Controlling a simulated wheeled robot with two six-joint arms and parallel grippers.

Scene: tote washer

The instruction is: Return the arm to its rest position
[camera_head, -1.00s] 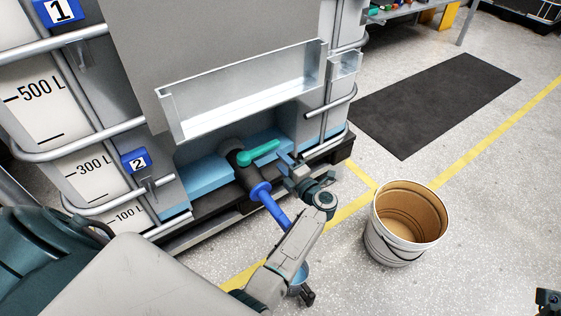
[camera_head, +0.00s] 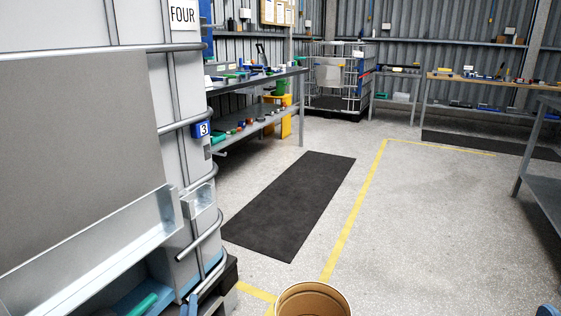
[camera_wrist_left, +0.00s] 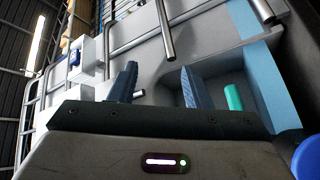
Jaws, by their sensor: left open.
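My left gripper (camera_head: 190,303) shows only as fingertips at the bottom edge of the head view, by the tote's lower corner. In the left wrist view its two fingers (camera_wrist_left: 158,82) stand apart with nothing between them. The green valve handle (camera_wrist_left: 233,97) is beyond and to the right of the fingers, apart from them. Its end also shows low in the head view (camera_head: 140,305). A blue round part (camera_wrist_left: 312,158) is at the right edge of the wrist view. A small bluish tip at the head view's bottom right corner may be my right gripper (camera_head: 548,311); its jaws cannot be made out.
The caged tote (camera_head: 185,95) with its metal trough (camera_head: 110,255) fills the left. A bucket (camera_head: 314,288) stands on the floor at bottom centre. A black mat (camera_head: 290,205), yellow floor line and workbench (camera_head: 260,78) lie beyond. The floor right of the line is open.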

